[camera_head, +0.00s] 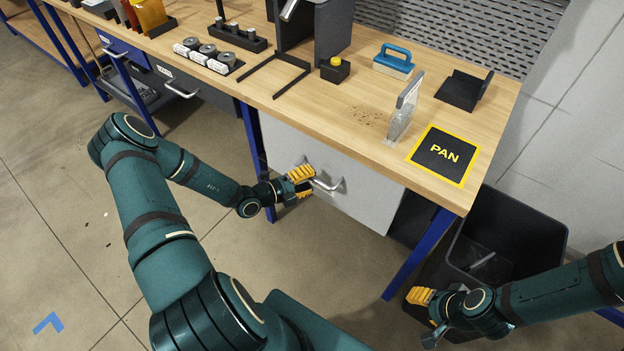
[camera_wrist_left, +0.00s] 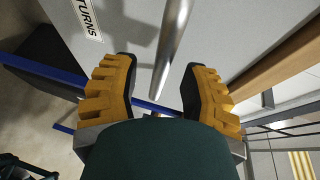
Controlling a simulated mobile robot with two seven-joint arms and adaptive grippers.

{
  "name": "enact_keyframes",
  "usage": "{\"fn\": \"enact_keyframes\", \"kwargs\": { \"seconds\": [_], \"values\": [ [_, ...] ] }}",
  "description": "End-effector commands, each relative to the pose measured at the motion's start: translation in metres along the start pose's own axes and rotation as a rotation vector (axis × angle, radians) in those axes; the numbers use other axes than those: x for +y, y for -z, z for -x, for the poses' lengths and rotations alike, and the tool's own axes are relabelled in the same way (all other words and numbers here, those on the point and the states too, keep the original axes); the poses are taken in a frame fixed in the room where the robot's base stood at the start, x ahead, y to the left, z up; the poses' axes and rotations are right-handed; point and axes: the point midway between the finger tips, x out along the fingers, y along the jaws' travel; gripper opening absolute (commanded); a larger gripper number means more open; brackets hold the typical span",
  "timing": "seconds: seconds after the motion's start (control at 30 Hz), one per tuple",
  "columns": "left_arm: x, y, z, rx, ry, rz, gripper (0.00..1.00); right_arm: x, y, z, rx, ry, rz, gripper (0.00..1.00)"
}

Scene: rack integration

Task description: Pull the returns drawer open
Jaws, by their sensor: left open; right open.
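The returns drawer (camera_head: 345,196) is a light grey front under the right part of the bench, and it looks flush and shut. Its label, reading "TURNS" in part, shows in the left wrist view (camera_wrist_left: 86,20). Its metal bar handle (camera_head: 328,185) also shows in the left wrist view (camera_wrist_left: 171,48). My left gripper (camera_head: 304,180) is open at the left end of the handle. In the left wrist view its yellow fingers (camera_wrist_left: 157,92) stand on either side of the bar, with gaps at both sides. My right gripper (camera_head: 424,316) is open and empty, low at the right, apart from the drawer.
The wooden bench (camera_head: 300,115) has blue legs beside the drawer. A dark open bin (camera_head: 510,235) stands on the floor at right. Another drawer with a handle (camera_head: 181,91) is further left. A PAN mat (camera_head: 445,155) lies on top. The floor before the drawer is free.

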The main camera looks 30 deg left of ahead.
Motion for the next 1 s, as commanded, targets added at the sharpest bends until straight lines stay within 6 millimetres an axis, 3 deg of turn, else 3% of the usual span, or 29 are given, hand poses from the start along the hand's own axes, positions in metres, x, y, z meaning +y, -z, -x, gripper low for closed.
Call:
{"fn": "enact_keyframes", "kwargs": {
  "seconds": [0.2, 0.5, 0.63, 1.0],
  "values": [
    [0.000, 0.000, -0.015, 0.000, 0.000, 0.000, 0.44, 0.001, 0.001, -0.002, 0.002, 0.000, 0.000, 0.50],
    [-0.001, 0.000, -0.016, 0.000, 0.000, 0.000, 0.44, 0.001, 0.001, -0.002, 0.002, 0.000, 0.000, 0.50],
    [0.000, 0.000, -0.016, 0.000, 0.000, 0.000, 0.00, 0.001, 0.001, -0.002, 0.002, 0.000, 0.000, 0.50],
    [0.001, 0.004, -0.005, 0.000, -0.003, 0.001, 0.00, -0.002, 0.000, 0.004, 0.000, 0.000, 0.000, 0.50]
  ]
}}
